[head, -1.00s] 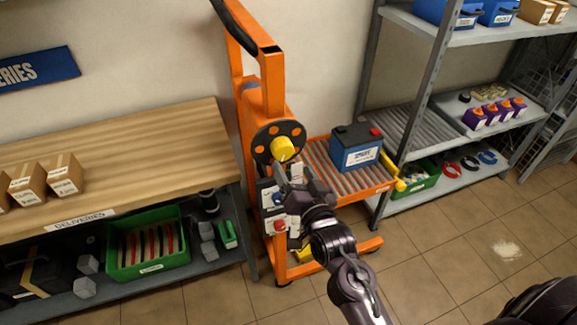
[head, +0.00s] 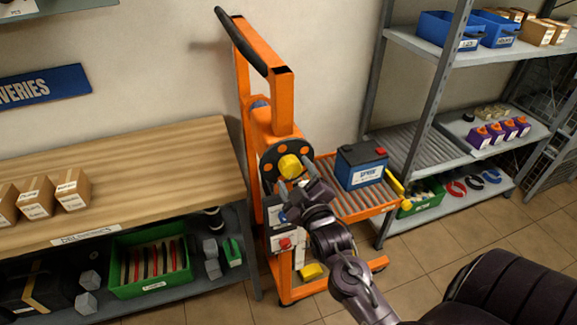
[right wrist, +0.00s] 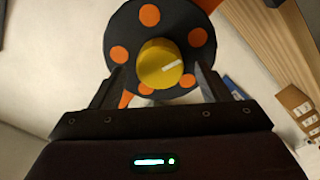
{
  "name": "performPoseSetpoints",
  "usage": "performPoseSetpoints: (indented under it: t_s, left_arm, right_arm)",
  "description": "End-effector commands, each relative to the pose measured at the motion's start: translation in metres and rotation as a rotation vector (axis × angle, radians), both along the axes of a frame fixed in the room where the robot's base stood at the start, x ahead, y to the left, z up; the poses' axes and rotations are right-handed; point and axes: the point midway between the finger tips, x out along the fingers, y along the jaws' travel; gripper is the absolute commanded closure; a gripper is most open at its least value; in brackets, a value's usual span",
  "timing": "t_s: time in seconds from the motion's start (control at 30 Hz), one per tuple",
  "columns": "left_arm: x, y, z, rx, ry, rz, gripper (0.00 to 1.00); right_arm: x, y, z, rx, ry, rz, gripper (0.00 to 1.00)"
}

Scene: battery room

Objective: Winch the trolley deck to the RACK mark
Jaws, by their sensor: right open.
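The orange trolley (head: 243,115) stands between the wooden bench and the shelving rack. Its winch wheel (head: 270,168) is a black disc with orange spots and a yellow centre knob (head: 290,166). My right gripper (head: 291,184) is just in front of the knob. In the right wrist view the open fingers (right wrist: 160,80) stand either side of the yellow knob (right wrist: 160,64), with gaps visible; contact cannot be told. The roller deck (head: 368,202) carries a blue battery (head: 362,168) with a black top. The RACK mark cannot be made out. My left gripper is not in view.
A grey shelving rack (head: 428,100) stands at the right, its roller shelf (head: 425,150) behind the deck. The wooden bench (head: 130,175) at the left holds cardboard boxes (head: 73,189). A green crate (head: 190,270) sits below.

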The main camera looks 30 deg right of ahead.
Motion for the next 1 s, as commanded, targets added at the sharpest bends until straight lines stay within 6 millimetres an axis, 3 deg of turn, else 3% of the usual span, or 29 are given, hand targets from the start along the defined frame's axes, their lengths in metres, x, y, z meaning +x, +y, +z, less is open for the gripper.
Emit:
performPoseSetpoints:
  t_s: [0.2, 0.57, 0.9, 1.0]
  left_arm:
    - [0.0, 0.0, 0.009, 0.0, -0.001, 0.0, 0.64]
    - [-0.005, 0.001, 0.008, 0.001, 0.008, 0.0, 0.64]
    - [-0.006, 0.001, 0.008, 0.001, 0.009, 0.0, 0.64]
    - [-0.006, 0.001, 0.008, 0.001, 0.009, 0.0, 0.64]
  right_arm:
    - [0.026, -0.006, 0.001, 0.002, 0.0, 0.001, 0.3]
    - [0.031, -0.007, 0.0, 0.003, 0.0, 0.001, 0.3]
    - [0.031, -0.007, 0.0, 0.003, -0.001, 0.001, 0.74]
    - [0.031, -0.007, 0.0, 0.004, -0.001, 0.001, 0.75]
